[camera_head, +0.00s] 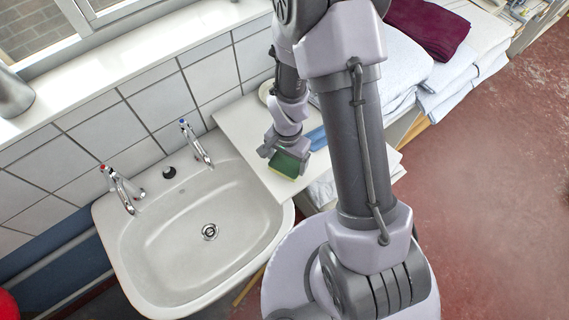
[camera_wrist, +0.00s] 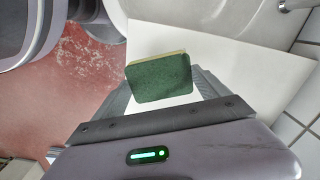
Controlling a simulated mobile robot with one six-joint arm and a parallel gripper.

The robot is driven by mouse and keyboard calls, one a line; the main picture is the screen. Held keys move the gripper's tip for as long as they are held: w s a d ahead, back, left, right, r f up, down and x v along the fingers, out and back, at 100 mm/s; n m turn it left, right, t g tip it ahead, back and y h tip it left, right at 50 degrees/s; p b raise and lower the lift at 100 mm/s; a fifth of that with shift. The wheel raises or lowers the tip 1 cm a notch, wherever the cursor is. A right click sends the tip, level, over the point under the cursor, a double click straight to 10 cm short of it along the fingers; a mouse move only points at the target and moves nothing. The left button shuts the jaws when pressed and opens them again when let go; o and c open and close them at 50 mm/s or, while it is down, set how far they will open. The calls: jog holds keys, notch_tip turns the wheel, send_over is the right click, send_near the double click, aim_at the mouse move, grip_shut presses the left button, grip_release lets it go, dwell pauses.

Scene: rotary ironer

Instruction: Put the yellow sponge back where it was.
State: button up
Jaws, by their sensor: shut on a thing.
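The yellow sponge (camera_head: 284,165) has a dark green scouring side and a thin yellow edge. It also shows in the wrist view (camera_wrist: 159,79), green side towards the camera. My gripper (camera_head: 281,160) is shut on it, with a finger at each side of the sponge. In the head view the sponge is over the white counter (camera_head: 262,178), just right of the sink's rim. I cannot tell whether it touches the counter.
A white sink (camera_head: 200,250) with two taps (camera_head: 122,189) is left of the counter. A blue cloth (camera_head: 317,138) lies just right of my gripper. Folded white linen (camera_head: 408,70) and a dark red cloth (camera_head: 428,27) are stacked at the right. A tiled wall (camera_head: 120,130) stands behind.

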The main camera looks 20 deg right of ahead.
jog(key=f, duration=0.2)
jog(key=w+f+b, duration=0.1)
jog(key=f, duration=0.1)
jog(key=shift+a, duration=0.1)
jog(key=shift+r, duration=0.1)
jog(key=o, duration=1)
jog(key=shift+o, duration=0.2)
notch_tip(320, 180, up, 20)
jog(key=f+t+p, duration=0.1)
jog(key=p, duration=0.2)
notch_tip(320, 180, up, 7)
jog(key=n+t, duration=0.1)
jog(key=n, duration=0.1)
send_over(285, 161)
jog(key=s+a, duration=0.1)
jog(key=s, duration=0.1)
jog(key=s+a+r+n+t+y, duration=0.2)
jog(key=s+a+r+n+t, duration=0.1)
jog(key=s+r, duration=0.7)
notch_tip(285, 161, up, 3)
jog(key=shift+s+f+t, duration=0.2)
jog(key=shift+s+t, duration=0.15)
jog(key=shift+t, duration=0.05)
notch_tip(285, 161, down, 18)
jog(key=b, duration=1.8)
jog(key=shift+r, duration=0.2)
